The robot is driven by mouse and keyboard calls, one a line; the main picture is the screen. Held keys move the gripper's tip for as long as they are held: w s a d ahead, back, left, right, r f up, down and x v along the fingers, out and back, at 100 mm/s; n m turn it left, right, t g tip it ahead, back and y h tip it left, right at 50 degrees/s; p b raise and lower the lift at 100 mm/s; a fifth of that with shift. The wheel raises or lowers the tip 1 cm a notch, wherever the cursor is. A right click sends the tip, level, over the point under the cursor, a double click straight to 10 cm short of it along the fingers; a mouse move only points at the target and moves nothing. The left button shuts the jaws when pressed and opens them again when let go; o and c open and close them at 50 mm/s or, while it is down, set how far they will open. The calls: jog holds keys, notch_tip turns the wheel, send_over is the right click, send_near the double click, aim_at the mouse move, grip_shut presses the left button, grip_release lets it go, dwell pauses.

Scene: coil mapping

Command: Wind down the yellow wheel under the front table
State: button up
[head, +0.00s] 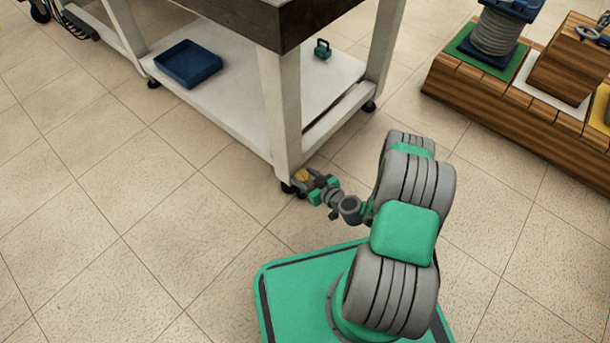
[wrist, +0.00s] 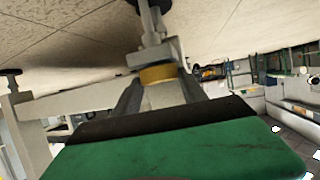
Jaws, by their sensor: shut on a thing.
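The yellow wheel (head: 303,175) is at the foot of the near corner leg of the front table (head: 282,110), just above the dark caster. My gripper (head: 312,180) is at this leg, low over the floor. In the wrist view the yellow wheel (wrist: 158,74) sits between the two dark fingers of my gripper (wrist: 158,90), one on each side. The gripper is shut on the wheel. A grey bracket and a caster show beyond the wheel in the wrist view. The exact finger contact is partly hidden by the green gripper body.
A dark blue tray (head: 188,63) and a small green object (head: 322,49) lie on the table's white lower shelf (head: 230,95). A wooden stand (head: 480,85) with a coil spool (head: 497,32) is at the right.

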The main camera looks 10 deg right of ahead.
jog(key=shift+s+a+m+h, duration=0.1)
jog(key=shift+a+m+h, duration=0.05)
jog(key=shift+m+h, duration=0.55)
jog(key=shift+f, duration=0.1)
jog(key=o, duration=1.4)
jog(key=shift+c, duration=0.2)
jog(key=shift+t, duration=0.3)
